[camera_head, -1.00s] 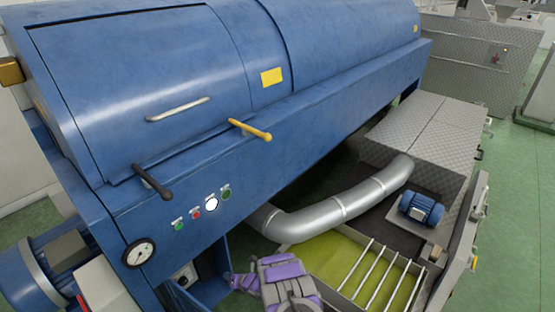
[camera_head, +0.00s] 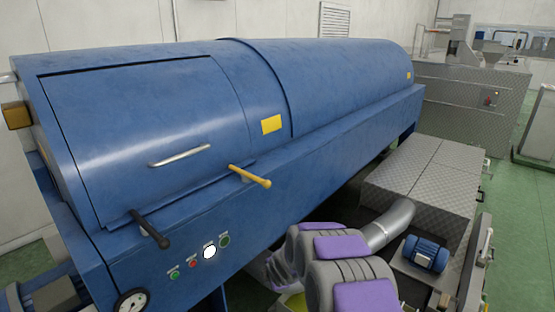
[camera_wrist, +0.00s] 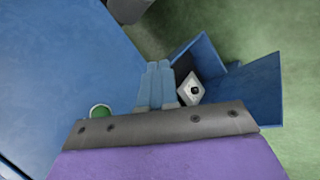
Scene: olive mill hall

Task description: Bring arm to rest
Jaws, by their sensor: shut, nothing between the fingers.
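My gripper (camera_wrist: 155,86) shows in the wrist view with its two light-blue fingers closed together and nothing between them. It points toward a blue open-fronted box (camera_wrist: 250,95) low on the machine. A white diamond-shaped plate with a dark centre (camera_wrist: 195,90) shows just right of the fingertips; I cannot tell how far off it is. In the head view my grey and purple arm links are folded large at the bottom middle, and the fingers cannot be made out there.
The big blue machine (camera_head: 330,85) fills the left and middle, with a yellow-handled lever (camera_head: 250,176), a dark-handled lever (camera_head: 150,229) and panel buttons (camera_head: 209,252). Green floor (camera_head: 505,215) is clear at far right.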

